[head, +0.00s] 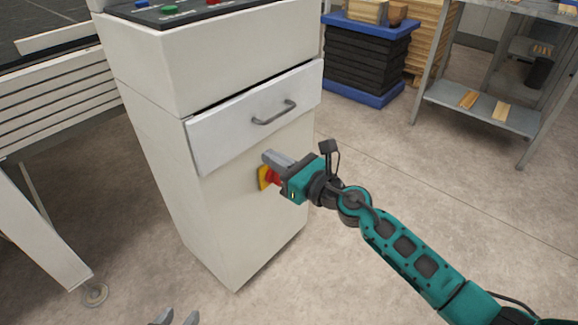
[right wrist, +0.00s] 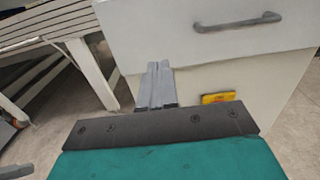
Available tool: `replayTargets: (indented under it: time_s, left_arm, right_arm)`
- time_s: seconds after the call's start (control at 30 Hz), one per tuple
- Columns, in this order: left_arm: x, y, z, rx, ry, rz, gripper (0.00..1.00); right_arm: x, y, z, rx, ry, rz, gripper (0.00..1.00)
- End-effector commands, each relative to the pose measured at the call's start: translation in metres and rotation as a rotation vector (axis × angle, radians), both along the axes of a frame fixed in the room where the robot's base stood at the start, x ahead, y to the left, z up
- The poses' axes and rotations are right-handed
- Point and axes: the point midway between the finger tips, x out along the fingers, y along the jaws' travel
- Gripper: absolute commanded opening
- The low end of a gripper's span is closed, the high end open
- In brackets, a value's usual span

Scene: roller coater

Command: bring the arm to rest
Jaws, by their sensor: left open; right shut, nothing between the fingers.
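My right arm (head: 410,255) is teal and black and reaches in from the lower right. Its gripper (head: 268,156) is shut and empty, with its grey fingers close in front of the white cabinet, below the drawer. In the right wrist view the shut fingers (right wrist: 156,82) stand side by side. A red button on a yellow base (head: 265,177) sits on the cabinet just below the fingers; I cannot tell whether the gripper touches it. Its yellow base (right wrist: 218,98) is partly hidden in the right wrist view. My left gripper (head: 176,318) shows only its open fingertips at the bottom edge.
The white cabinet (head: 215,230) has a drawer (head: 235,125) with a grey handle (head: 274,112), standing slightly out. A slatted white machine (head: 60,105) stands at left. A metal shelf (head: 480,110) and a blue-black stack (head: 365,60) stand behind. The floor at right is clear.

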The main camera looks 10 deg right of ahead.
Motion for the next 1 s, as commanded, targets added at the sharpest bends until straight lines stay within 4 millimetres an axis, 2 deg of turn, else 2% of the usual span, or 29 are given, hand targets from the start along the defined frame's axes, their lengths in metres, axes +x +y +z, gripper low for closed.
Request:
replayTargets:
  time_s: [0.1, 0.2, 0.4, 0.53, 0.67, 0.77, 1.0]
  left_arm:
    - [-0.001, 0.002, -0.003, 0.007, 0.007, -0.001, 0.43]
    - [-0.001, 0.003, -0.003, 0.01, 0.008, -0.002, 0.43]
    - [0.0, 0.003, -0.003, 0.01, 0.006, -0.002, 0.43]
    - [0.001, 0.003, -0.002, 0.011, 0.002, -0.002, 0.43]
    - [0.002, 0.003, -0.001, 0.011, 0.0, -0.001, 0.43]
    - [0.002, 0.003, -0.001, 0.01, 0.0, 0.0, 0.43]
    - [0.002, 0.002, -0.001, 0.003, 0.001, 0.004, 0.43]
  right_arm:
    - [-0.016, -0.012, -0.001, -0.001, 0.002, 0.001, 0.0]
    - [-0.023, -0.018, -0.001, -0.001, 0.001, 0.0, 0.0]
    - [-0.029, -0.022, 0.0, 0.002, 0.002, 0.0, 0.0]
    - [-0.036, -0.022, -0.003, 0.121, 0.071, -0.022, 0.0]
    - [-0.054, -0.029, -0.011, 0.483, 0.278, -0.097, 0.0]
    - [-0.074, -0.043, -0.026, 0.879, 0.506, -0.195, 0.0]
    - [-0.137, -0.076, -0.086, 1.826, 1.019, -0.495, 0.0]
